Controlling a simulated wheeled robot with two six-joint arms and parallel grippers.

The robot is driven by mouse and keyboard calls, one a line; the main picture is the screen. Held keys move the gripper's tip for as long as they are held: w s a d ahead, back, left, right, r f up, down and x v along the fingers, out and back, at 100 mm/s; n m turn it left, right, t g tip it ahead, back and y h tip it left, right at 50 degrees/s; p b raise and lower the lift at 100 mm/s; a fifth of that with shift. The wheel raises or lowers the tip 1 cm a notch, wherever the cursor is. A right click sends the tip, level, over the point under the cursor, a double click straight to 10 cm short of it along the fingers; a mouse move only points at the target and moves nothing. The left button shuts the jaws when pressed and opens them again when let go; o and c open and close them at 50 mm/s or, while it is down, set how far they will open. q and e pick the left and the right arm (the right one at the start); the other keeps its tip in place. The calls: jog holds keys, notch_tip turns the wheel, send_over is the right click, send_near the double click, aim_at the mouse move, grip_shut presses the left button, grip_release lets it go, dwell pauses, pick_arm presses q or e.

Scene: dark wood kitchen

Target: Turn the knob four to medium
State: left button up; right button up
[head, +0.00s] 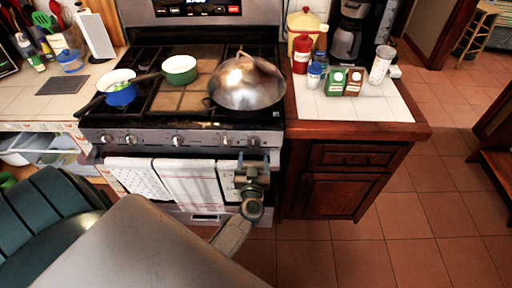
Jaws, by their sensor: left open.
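The stove (150,148) has a row of several silver knobs along its front panel. Counted from the left, knob four (225,140) sits right of the centre of the panel, and a further knob (253,141) is to its right. My left gripper (252,163) is open in front of the panel's right part, just below and close to the right-end knob, to the right of knob four. Its fingers point toward the stove; I cannot tell whether they touch anything. The knobs' exact turn angles are too small to read. My right gripper is not in view.
Towels (187,184) hang on the oven handle below the knobs. A large domed wok (247,82), a green pot (179,70) and a blue pan (120,92) stand on the stove top. A tiled counter (395,108) is to the right.

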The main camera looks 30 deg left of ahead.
aim_at(253, 146)
pick_arm(q)
jog(key=x, duration=0.5)
jog(key=shift+w+a, duration=0.1)
jog(key=shift+w, duration=0.15)
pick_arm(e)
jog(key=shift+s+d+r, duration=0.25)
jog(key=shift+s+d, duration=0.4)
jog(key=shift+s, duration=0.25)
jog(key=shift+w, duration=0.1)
pick_arm(q)
jog(key=c, duration=1)
jog(key=shift+o, duration=0.2)
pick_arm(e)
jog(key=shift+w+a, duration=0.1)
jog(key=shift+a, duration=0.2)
